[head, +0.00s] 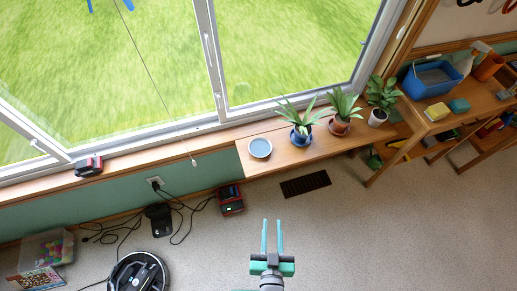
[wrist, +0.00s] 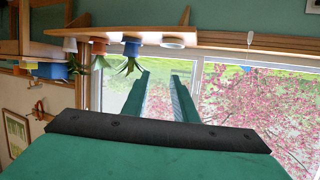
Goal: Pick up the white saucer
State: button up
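The white saucer (head: 260,147) is a round shallow dish with a pale rim and a blue-grey inside. It sits at the left end of the wooden plant shelf (head: 310,153) under the window. In the wrist view, which is upside down, its white side (wrist: 172,43) shows beside the blue pot. My gripper (head: 272,222) is open and empty, with its two fingers apart and pointing toward the window side. It appears in front of the saucer and apart from it. The fingers also show in the wrist view (wrist: 161,76).
A plant in a blue pot (head: 301,135) stands close right of the saucer. Plants in a terracotta pot (head: 340,126) and a white pot (head: 377,118) stand farther right. A blue bin (head: 432,79) is on the right table. A floor vent (head: 305,184) lies below the shelf; cables (head: 180,225) lie left.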

jog(key=w+d+f+m, duration=0.1)
jog(key=w+f, duration=0.2)
jog(key=w, duration=0.4)
jog(key=w+d+f, duration=0.2)
jog(key=w+f, duration=0.2)
jog(key=w, duration=0.2)
jog(key=y, duration=0.2)
send_near(271, 146)
jog(key=shift+m+g, duration=0.3)
jog(key=shift+m, duration=0.1)
jog(key=x, duration=0.8)
jog(key=shift+w+a+r, duration=0.1)
jog(key=shift+w+r, duration=0.1)
jog(key=shift+w, duration=0.05)
jog(key=shift+s, duration=0.1)
grip_shut()
